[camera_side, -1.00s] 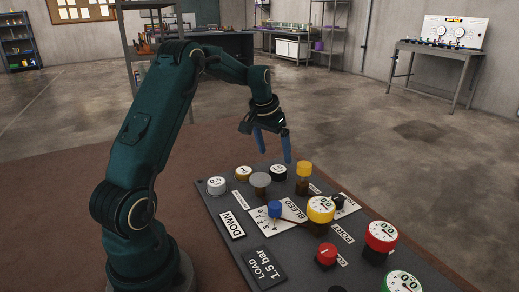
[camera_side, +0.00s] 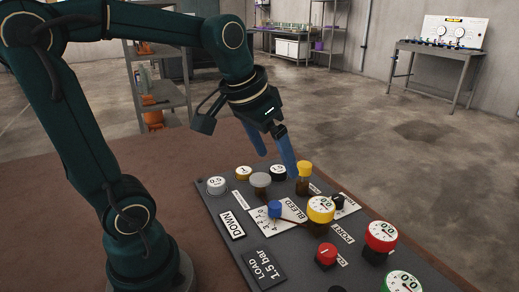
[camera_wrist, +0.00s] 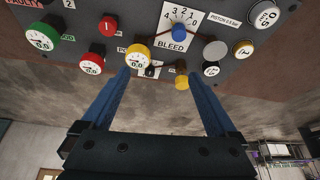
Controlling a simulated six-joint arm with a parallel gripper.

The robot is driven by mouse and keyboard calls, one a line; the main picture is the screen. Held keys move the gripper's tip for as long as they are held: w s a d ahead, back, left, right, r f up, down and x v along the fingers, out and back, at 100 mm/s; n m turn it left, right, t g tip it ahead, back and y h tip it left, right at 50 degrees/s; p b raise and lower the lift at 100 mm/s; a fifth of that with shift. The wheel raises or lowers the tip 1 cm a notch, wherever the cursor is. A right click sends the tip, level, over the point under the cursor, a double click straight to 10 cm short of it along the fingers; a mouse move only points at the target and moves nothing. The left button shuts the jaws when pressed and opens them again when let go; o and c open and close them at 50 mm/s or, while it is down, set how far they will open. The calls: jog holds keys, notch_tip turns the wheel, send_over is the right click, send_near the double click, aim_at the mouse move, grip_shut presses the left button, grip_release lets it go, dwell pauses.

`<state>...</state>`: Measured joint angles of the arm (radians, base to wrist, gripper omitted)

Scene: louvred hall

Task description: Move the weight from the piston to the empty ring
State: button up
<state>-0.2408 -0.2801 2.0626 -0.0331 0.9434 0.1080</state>
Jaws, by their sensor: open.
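My gripper (camera_side: 279,162) is open and empty, its two blue fingers pointing down just behind the far edge of the dark panel. It also shows in the wrist view (camera_wrist: 160,74), with the yellow-capped amber post (camera_wrist: 182,80) between and beyond the fingers. A grey disc (camera_side: 261,180) tops a brown post; in the wrist view the grey disc (camera_wrist: 215,50) is beside the PISTON label. Numbered round weights sit near it: a white one (camera_side: 217,184), a gold one (camera_side: 243,173) and a black one (camera_side: 278,171). I cannot make out an empty ring.
The panel (camera_side: 222,208) also carries a blue BLEED knob (camera_side: 274,209), a yellow gauge (camera_side: 321,207), a red gauge (camera_side: 381,236), a green gauge (camera_side: 402,282) and a red button (camera_side: 326,254). The yellow-capped post (camera_side: 305,170) stands close to my right finger.

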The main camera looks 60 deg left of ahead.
jog(key=s+d+f+m, duration=0.1)
jog(key=s+d+f, duration=0.2)
jog(key=s+d, duration=0.2)
jog(key=s, duration=0.3)
jog(key=shift+s+d+m+t+h, duration=0.2)
jog(key=shift+s+m+t+h, duration=0.1)
jog(key=shift+s+t+h, duration=0.1)
jog(key=shift+o, duration=0.5)
jog(key=shift+w, duration=0.1)
jog(key=w+a+r+m+g+y, duration=0.1)
jog(key=w+a+r+m+g, duration=0.1)
jog(key=w+a+r, duration=0.3)
jog(key=w+a+r+m+g, duration=0.2)
jog(key=a+r, duration=0.1)
jog(key=a, duration=0.4)
jog(key=s+a+f+n+g+h, duration=0.1)
jog(key=s+a+f+n, duration=0.1)
jog(key=a, duration=0.5)
jog(key=s+a+f+n+g, duration=0.1)
jog(key=a+f+n, duration=0.15)
jog(key=a, duration=0.55)
jog(key=shift+m, duration=0.25)
jog(key=f, duration=0.9)
jog(key=shift+d+f, duration=0.25)
jog(key=shift+f, duration=0.15)
